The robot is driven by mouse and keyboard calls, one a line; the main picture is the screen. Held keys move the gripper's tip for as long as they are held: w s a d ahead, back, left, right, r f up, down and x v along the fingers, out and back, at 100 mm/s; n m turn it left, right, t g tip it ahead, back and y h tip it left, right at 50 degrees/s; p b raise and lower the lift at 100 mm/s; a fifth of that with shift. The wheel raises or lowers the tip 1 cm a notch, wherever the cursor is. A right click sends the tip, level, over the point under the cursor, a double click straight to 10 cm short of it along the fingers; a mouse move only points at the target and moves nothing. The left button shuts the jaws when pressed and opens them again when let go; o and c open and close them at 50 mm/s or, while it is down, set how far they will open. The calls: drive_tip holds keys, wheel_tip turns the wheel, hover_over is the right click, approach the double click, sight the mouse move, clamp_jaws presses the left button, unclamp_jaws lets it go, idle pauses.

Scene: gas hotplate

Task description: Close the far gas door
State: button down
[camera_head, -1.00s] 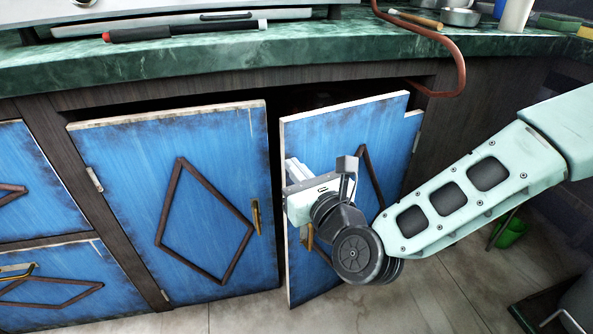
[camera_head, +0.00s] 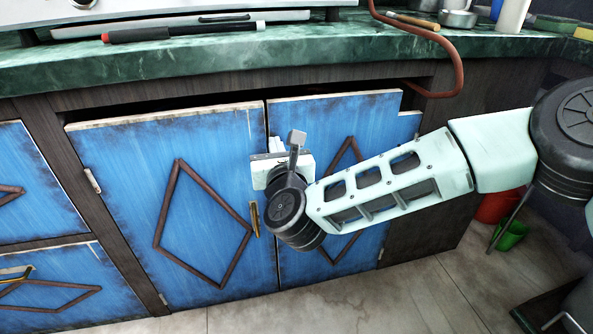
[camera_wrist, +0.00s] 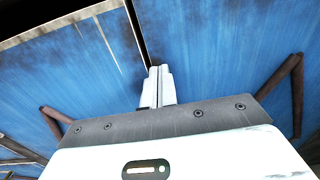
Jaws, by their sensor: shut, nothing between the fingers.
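The far gas door (camera_head: 375,125) is the right one of two blue cabinet doors, with a dark diamond frame. It stands nearly in line with the left door (camera_head: 120,160), with a narrow dark seam between them. My gripper (camera_head: 265,160) is at the left edge of the right door, near the seam. In the wrist view my fingertips (camera_wrist: 156,75) are together with nothing between them, beside the seam. I cannot tell whether they touch the door. The right door's handle is hidden behind my wrist; the left door's brass handle (camera_head: 253,190) shows.
A green marble counter (camera_head: 200,75) overhangs the doors. Blue drawers (camera_head: 40,200) are at the left. A red bucket (camera_head: 495,207) and a green bucket (camera_head: 510,236) stand on the floor at right.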

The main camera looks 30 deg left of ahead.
drive_tip(key=shift+w+a+r, duration=0.1)
drive_tip(key=shift+w+r, duration=0.05)
drive_tip(key=shift+w, duration=0.1)
